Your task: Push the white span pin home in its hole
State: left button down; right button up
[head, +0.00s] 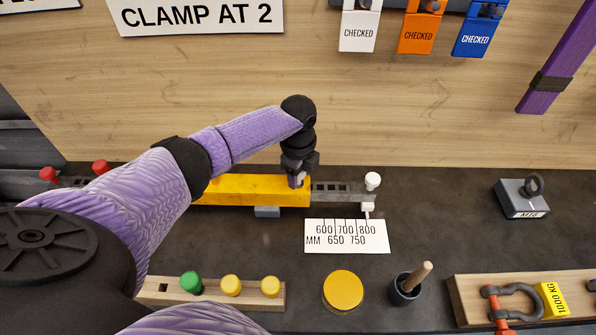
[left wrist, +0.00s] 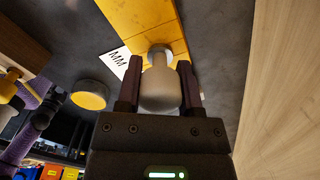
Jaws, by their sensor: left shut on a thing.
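My left gripper (head: 297,182) points down at the right end of the yellow beam (head: 250,190). In the left wrist view its two fingers (left wrist: 157,75) are shut on a whitish, round-headed pin (left wrist: 161,88). The pin stands at the yellow beam (left wrist: 150,30), its collared far end at the surface. How deep it sits is hidden. A grey slotted bar (head: 335,190) extends right from the beam. Another white knob (head: 372,181) stands at its right end. My right gripper is not seen.
A scale card (head: 346,237) lies in front of the bar. A yellow disc (head: 343,290), a dark cup with a wooden stick (head: 405,288) and a wooden rack with green and yellow knobs (head: 215,295) stand nearer. An M16 block (head: 522,198) is at right. A wooden wall rises behind.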

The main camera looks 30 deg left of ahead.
pick_arm(q)
jog(key=shift+c, duration=0.8)
grip_release()
notch_tip(320, 180, up, 10)
jog(key=p, duration=0.2)
jog(key=shift+p, duration=0.4)
jog(key=shift+f, duration=0.15)
